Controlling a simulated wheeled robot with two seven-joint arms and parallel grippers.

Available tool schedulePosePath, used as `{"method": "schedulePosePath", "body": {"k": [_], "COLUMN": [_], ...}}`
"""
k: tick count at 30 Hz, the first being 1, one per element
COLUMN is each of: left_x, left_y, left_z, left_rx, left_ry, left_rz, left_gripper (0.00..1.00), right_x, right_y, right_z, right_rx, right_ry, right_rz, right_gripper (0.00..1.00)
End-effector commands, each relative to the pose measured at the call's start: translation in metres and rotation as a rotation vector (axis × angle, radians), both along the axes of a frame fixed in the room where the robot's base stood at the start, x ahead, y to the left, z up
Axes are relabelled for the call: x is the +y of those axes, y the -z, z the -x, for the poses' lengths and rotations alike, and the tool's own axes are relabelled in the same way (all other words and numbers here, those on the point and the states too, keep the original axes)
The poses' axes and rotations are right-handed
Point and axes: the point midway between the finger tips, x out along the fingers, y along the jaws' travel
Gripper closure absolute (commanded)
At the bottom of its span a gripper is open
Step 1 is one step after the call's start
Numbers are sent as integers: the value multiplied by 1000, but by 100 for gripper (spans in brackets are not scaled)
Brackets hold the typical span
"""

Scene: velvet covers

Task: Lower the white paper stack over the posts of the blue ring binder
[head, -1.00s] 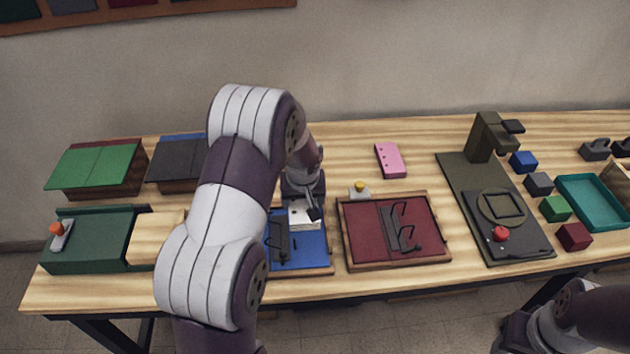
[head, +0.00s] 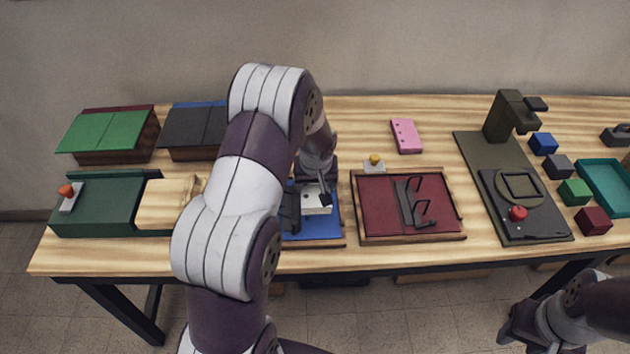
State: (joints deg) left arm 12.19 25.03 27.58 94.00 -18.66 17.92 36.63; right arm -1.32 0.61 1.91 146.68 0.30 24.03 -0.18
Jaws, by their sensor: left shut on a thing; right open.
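The blue ring binder (head: 325,230) lies open in a wooden tray left of the red one. My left arm covers its left part. The white paper stack (head: 316,203) is over the binder, just right of its dark ring bar (head: 290,212). My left gripper (head: 321,190) is shut on the stack from above. I cannot tell whether the stack touches the binder or whether posts pass through its holes. My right gripper (head: 515,330) is low at the right, in front of the table and away from the binder; its fingers are hard to make out.
A red binder (head: 380,205) with raised rings lies to the right. A dark press (head: 505,165) and colored cubes stand farther right. A green device (head: 97,205) is at left.

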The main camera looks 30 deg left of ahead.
Motion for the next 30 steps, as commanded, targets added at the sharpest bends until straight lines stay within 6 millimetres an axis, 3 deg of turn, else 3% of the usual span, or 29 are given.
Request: {"method": "schedulePosePath", "body": {"k": [21,30], "left_x": [0,0], "left_y": [52,57], "left_z": [0,0], "left_rx": [-1,-1], "left_ry": [1,1], "left_rz": [-1,-1], "left_gripper": [63,63], "right_x": [0,0], "right_y": [48,52], "right_z": [0,0], "right_rx": [0,0], "right_ry": [0,0], "right_rz": [0,0], "right_gripper": [57,57]}}
